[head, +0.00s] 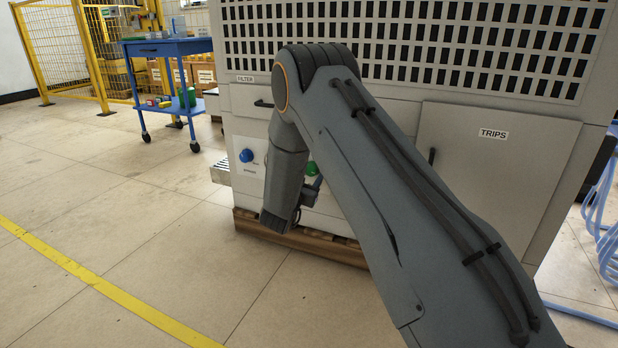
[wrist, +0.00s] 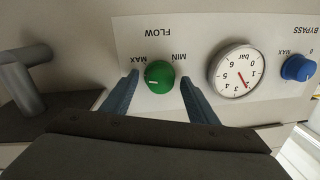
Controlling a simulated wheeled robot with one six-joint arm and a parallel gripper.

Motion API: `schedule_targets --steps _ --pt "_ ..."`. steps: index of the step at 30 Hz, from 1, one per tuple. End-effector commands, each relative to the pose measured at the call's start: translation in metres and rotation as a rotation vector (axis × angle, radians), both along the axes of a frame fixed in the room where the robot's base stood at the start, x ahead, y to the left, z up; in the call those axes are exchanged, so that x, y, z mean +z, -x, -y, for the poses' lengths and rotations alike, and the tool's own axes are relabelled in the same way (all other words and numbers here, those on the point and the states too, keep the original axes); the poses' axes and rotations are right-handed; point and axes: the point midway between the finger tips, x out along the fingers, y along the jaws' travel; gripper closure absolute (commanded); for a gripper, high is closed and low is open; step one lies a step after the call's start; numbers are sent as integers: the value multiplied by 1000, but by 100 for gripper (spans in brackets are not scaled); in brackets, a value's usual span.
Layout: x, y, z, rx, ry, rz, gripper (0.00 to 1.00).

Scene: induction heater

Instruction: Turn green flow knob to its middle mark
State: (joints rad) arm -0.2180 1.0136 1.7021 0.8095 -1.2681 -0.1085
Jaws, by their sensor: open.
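The green flow knob (wrist: 160,76) is on a pale panel under the upside-down word FLOW in the wrist view, with MAX at its left and MIN at its right. A white line on the knob points left in the picture. My gripper (wrist: 159,80) is open, with one blue finger on each side of the knob and a visible gap to both. I cannot tell how deep the fingertips reach. In the head view the green knob (head: 312,168) shows partly past my arm, which hides most of the gripper.
Right of the knob in the wrist view are a round bar gauge (wrist: 236,72) and the blue bypass knob (wrist: 298,68). A grey handle (wrist: 22,80) sticks out at the left. In the head view, a blue cart (head: 165,48) stands at the left. The floor at front left is clear.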

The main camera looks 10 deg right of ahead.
Motion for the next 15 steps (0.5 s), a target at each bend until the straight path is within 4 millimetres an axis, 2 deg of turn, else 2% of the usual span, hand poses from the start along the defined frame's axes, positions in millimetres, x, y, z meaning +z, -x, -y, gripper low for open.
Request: schedule_targets --steps 6,8,13,15 --pt "0 0 0 0 0 0 46" --pt "0 0 0 0 0 0 55" --pt "0 0 0 0 -1 -1 83" --pt "0 0 0 1 0 -1 87"
